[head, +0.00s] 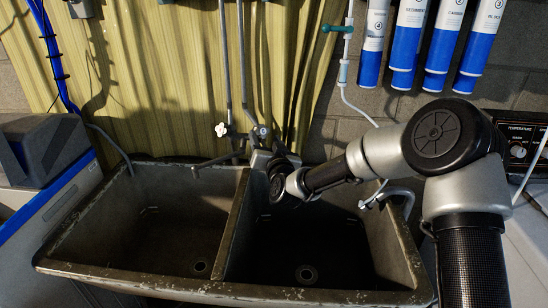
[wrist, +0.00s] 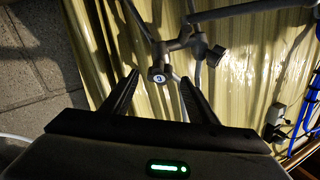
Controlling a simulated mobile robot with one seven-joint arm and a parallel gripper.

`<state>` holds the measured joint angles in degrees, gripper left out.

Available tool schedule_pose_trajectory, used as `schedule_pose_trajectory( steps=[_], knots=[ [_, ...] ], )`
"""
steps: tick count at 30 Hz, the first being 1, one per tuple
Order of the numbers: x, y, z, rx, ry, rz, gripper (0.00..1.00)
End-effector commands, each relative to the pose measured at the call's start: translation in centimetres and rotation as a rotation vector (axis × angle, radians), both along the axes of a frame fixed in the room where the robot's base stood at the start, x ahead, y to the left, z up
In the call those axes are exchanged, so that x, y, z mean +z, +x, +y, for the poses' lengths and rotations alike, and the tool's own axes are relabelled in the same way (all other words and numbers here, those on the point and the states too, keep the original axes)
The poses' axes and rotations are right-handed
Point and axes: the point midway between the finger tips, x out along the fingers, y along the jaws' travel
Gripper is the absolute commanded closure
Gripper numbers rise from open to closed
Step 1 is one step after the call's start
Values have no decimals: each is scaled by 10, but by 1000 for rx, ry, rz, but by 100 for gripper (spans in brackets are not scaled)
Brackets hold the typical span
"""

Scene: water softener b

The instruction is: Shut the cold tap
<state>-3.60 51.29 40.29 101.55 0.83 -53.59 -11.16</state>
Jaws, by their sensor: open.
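The cold tap (wrist: 157,75) has a round cap with a blue mark and sits on the dark pipework. In the wrist view it lies between the tips of my gripper (wrist: 159,77), which is open and empty. One finger is on each side, with visible gaps; I cannot tell how deep the tap sits between them. In the head view the cold tap (head: 262,131) shows just above my gripper, whose fingers are hard to make out there.
A double stone sink (head: 240,225) lies below. Thin pipes rise along the yellow corrugated panel (head: 165,80). Blue-and-white filters (head: 408,45) hang at upper right.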

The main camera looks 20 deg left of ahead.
Motion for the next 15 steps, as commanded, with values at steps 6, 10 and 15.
schedule_pose_trajectory(
  steps=[6,10,15],
  knots=[
    [2,-47,-30,-1,-3,-1,47],
    [3,-74,-46,0,-2,0,47],
    [4,-100,-62,-1,-1,0,47]
  ],
)
